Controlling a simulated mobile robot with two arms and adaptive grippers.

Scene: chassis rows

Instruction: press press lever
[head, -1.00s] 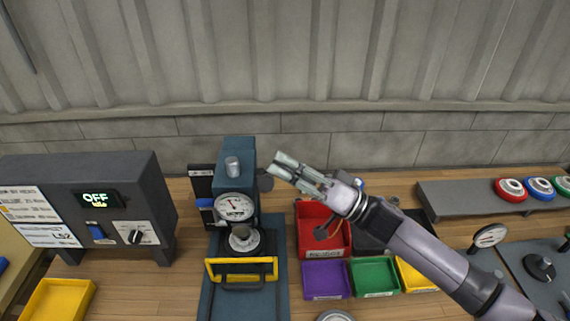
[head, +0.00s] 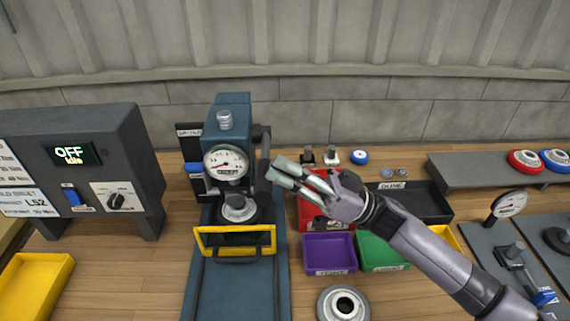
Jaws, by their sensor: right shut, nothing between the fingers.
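The blue press (head: 229,125) stands left of centre, with a round dial gauge (head: 226,162) on its front. A dark part (head: 262,136) sticks out on the press's right side, where the lever mounts; I cannot clearly make out the lever's arm or its end. My right gripper (head: 272,172) is shut and empty. Its tips point left, just right of the gauge and below that dark part in the picture; I cannot tell whether they touch anything. My left gripper is not in view.
A yellow guard bar (head: 235,240) crosses the press's front. A grey control box (head: 80,165) reading "OFF Idle" stands left. Red, purple (head: 329,253) and green (head: 380,252) bins lie under and beside my right arm. A grey ring part (head: 343,304) lies in front.

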